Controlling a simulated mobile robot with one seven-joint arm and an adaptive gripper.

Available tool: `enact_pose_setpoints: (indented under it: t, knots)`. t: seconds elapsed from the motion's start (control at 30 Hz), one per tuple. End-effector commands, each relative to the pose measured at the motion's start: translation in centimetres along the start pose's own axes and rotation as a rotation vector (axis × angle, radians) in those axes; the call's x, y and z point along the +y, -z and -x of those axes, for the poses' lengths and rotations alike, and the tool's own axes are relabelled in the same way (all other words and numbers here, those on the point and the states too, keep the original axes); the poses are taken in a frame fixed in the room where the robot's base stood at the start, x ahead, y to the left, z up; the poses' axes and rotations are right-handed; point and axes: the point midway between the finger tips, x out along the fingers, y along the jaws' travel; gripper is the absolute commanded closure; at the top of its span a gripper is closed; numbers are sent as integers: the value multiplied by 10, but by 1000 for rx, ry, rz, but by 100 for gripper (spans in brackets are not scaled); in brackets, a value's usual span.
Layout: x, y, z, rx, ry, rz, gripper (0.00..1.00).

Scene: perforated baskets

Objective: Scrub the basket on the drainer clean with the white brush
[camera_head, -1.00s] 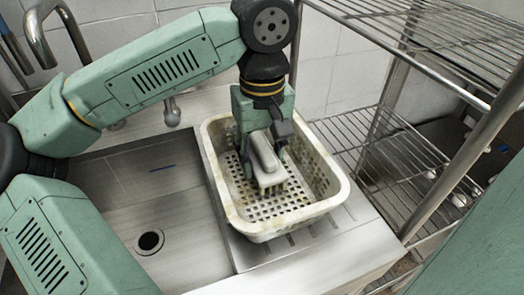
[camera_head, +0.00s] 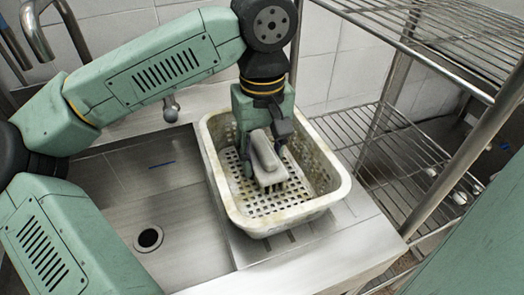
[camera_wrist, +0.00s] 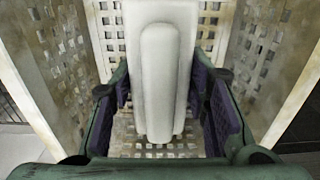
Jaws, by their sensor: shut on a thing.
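The perforated white basket (camera_head: 325,200) stands on the drainer (camera_head: 345,232) with dirty yellow-brown stains on its walls and rim. My gripper (camera_head: 268,150) reaches down inside it and is shut on the white brush (camera_head: 266,155). The brush points down at the basket's floor; whether its bristles touch the floor I cannot tell. In the wrist view the white brush (camera_wrist: 162,80) stands between the purple finger pads, with stained basket walls (camera_wrist: 70,60) on both sides. The brush's underside is hidden.
A sink basin (camera_head: 140,200) with a drain hole lies left of the basket. A metal wire rack (camera_head: 400,150) stands close on the right, its upright post near the basket. A faucet (camera_head: 50,30) is at the back left.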

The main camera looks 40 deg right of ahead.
Motion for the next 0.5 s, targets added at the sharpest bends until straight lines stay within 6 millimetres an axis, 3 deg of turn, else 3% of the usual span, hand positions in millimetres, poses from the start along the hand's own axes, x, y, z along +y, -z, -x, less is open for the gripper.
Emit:
enact_pose_setpoints:
  t: [0.5]
  knots:
    - [2,-6,-4,1,0,-2,86]
